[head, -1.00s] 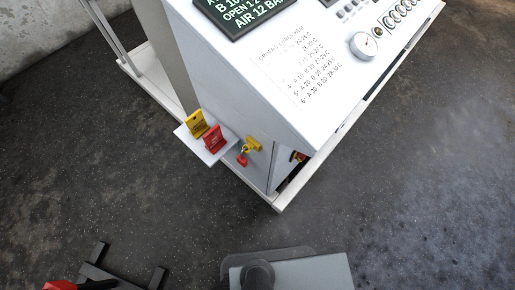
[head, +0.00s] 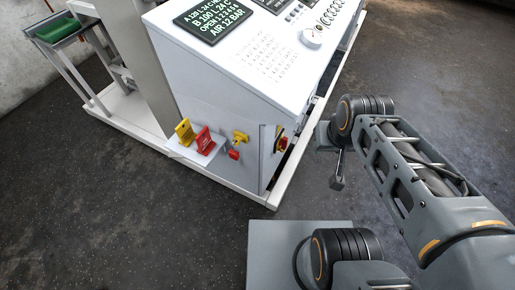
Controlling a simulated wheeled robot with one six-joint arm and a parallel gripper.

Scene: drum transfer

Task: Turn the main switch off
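A red and yellow switch (head: 281,140), which looks like the main switch, sits on the right-hand side face of the white cabinet (head: 225,75), low and near its front corner. It is seen edge-on, so I cannot read its position. My gripper (head: 337,178) hangs to the right of the switch, clear of the cabinet. Its fingers are small and seen from an angle, so I cannot tell how far apart they are. No object shows in it.
A yellow and a red tag (head: 203,140) stand on a small shelf on the cabinet's front. Beside them is a yellow fitting with a red part (head: 237,143). A pale base rail (head: 288,180) runs round the cabinet's foot. Dark floor (head: 110,215) lies open in front.

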